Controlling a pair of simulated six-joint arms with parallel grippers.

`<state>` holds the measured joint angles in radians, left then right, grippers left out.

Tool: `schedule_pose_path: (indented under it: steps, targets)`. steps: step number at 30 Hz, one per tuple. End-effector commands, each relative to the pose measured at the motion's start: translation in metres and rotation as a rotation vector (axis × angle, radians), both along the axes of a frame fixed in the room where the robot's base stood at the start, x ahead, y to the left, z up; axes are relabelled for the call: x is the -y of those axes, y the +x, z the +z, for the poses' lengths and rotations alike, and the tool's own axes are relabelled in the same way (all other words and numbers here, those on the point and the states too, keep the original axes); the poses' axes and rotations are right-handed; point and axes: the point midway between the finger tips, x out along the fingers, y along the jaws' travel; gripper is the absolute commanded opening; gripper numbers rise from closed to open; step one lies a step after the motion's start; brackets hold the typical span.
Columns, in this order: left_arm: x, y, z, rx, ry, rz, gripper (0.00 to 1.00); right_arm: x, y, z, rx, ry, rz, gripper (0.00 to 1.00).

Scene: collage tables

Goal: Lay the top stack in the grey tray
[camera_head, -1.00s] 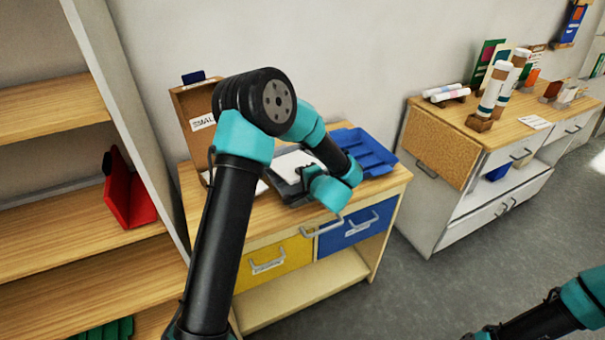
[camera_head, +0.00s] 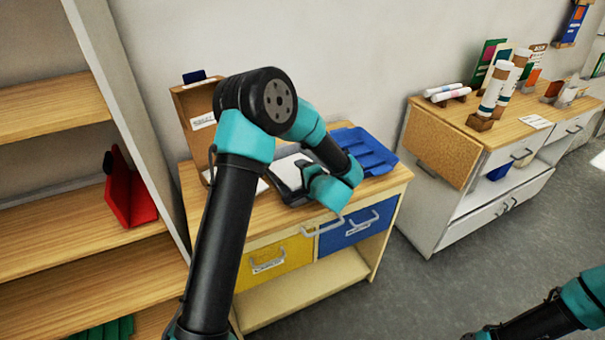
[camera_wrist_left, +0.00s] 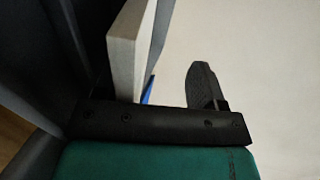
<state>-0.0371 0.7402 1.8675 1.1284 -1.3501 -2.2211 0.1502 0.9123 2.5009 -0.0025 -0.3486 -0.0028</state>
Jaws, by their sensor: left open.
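The grey tray (camera_head: 295,200) sits on the wooden desk top, partly hidden by my left arm. A white stack (camera_head: 286,172) shows in it. My left gripper (camera_wrist_left: 165,85) is open at the tray. In the left wrist view one dark finger stands at the right. A pale slab edge (camera_wrist_left: 126,50) stands at the left of the jaw gap, apart from that finger; I cannot tell whether it touches the other finger, which is not clear. Only my right arm's links show at the lower right in the head view; its gripper is out of the picture.
A blue compartment tray (camera_head: 365,150) stands right beside the grey tray. A brown upright box (camera_head: 190,105) stands at the desk's back left. Yellow (camera_head: 275,263) and blue (camera_head: 357,228) drawers with handles are below. A shelf with a red holder (camera_head: 128,190) is at the left.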

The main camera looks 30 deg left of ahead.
Motion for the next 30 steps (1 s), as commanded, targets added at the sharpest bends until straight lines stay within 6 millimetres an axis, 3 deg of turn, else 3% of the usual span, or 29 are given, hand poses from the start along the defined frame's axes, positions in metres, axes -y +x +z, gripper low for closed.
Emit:
schedule_pose_path:
  steps: [11,30]
  targets:
    - [0.006,-0.005,-0.003,-0.009,-0.004,-0.002,0.63,0.000,0.000,0.000,0.000,0.000,0.000,0.00]
    - [0.063,-0.036,0.020,-0.001,-0.001,-0.002,0.63,0.000,0.000,0.000,0.000,0.000,0.000,0.00]
